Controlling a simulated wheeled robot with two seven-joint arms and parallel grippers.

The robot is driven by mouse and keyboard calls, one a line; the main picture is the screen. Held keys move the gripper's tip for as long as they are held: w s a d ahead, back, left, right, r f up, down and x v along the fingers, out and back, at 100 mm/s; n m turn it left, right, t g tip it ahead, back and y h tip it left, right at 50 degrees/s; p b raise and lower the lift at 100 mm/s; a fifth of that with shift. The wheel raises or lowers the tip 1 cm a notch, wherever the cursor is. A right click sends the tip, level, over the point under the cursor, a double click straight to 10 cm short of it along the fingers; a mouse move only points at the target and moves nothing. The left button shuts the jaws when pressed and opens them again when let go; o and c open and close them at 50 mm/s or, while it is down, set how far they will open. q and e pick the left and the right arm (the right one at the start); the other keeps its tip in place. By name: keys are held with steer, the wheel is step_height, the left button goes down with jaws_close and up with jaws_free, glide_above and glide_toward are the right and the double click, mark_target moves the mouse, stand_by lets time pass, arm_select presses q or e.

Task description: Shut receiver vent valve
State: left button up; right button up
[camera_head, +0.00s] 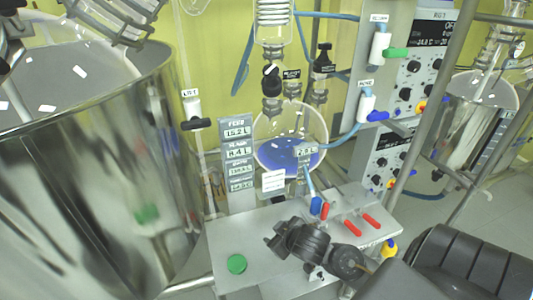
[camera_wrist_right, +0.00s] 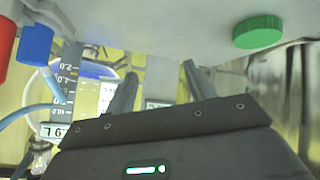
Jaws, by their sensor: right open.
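The receiver flask (camera_head: 290,140), a round glass vessel with blue liquid, stands behind the steel bench in the head view. Black-handled valves (camera_head: 323,60) and (camera_head: 270,75) sit above it beside small labels; I cannot read which one is the receiver vent. My right gripper (camera_head: 276,234) is low over the bench, in front of and well below these valves. In the right wrist view its two fingers (camera_wrist_right: 158,72) are apart with nothing held between them. My left gripper does not show.
The bench (camera_head: 230,275) carries a green knob (camera_head: 236,264), a blue handle (camera_head: 316,206) and red handles (camera_head: 353,227). A large steel vessel (camera_head: 90,190) fills the left. Control panels (camera_head: 385,155), hoses and metal posts crowd the right.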

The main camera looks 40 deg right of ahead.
steer(key=w+d+r+t, duration=0.3)
steer(key=w+d+r, duration=0.3)
steer(key=w+r, duration=0.25)
steer(key=n+t, duration=0.2)
steer(key=t, duration=0.4)
glide_toward(267, 70)
steer(key=w+d, duration=0.1)
steer(key=d, duration=0.1)
steer(key=shift+m, duration=0.3)
steer(key=w+p, duration=0.1)
steer(key=w, duration=0.4)
steer(key=w+p, duration=0.2)
steer(key=w, duration=0.3)
steer(key=shift+w+d, duration=0.1)
steer(key=shift+d, duration=0.15)
steer(key=shift+w+f, duration=0.1)
steer(key=shift+w, duration=0.4)
